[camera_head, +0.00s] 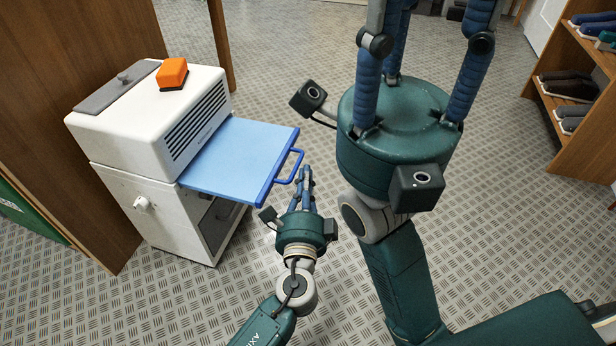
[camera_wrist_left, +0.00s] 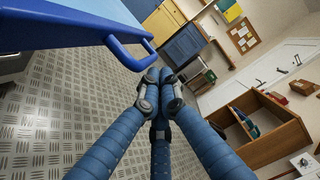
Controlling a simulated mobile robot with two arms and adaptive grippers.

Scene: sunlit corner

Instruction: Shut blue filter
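The blue filter (camera_head: 238,155) is a flat light-blue panel with a darker blue rim and handle (camera_head: 291,168). It sticks out to the right from the side of a white machine (camera_head: 140,118). My left gripper (camera_head: 306,176) is beside the handle, with its fingers drawn together. In the left wrist view the fingertips (camera_wrist_left: 162,82) meet just right of the handle (camera_wrist_left: 130,55), with the filter's edge (camera_wrist_left: 70,22) at upper left; I cannot tell whether they touch it. My right gripper (camera_head: 420,60) is raised close to the head camera, its fingertips beyond the top edge.
An orange block (camera_head: 172,73) sits on top of the machine. The machine rests on a white cabinet (camera_head: 180,215) beside a wooden panel (camera_head: 70,90). A wooden shelf (camera_head: 578,80) with shoes stands at the right. The metal floor between is clear.

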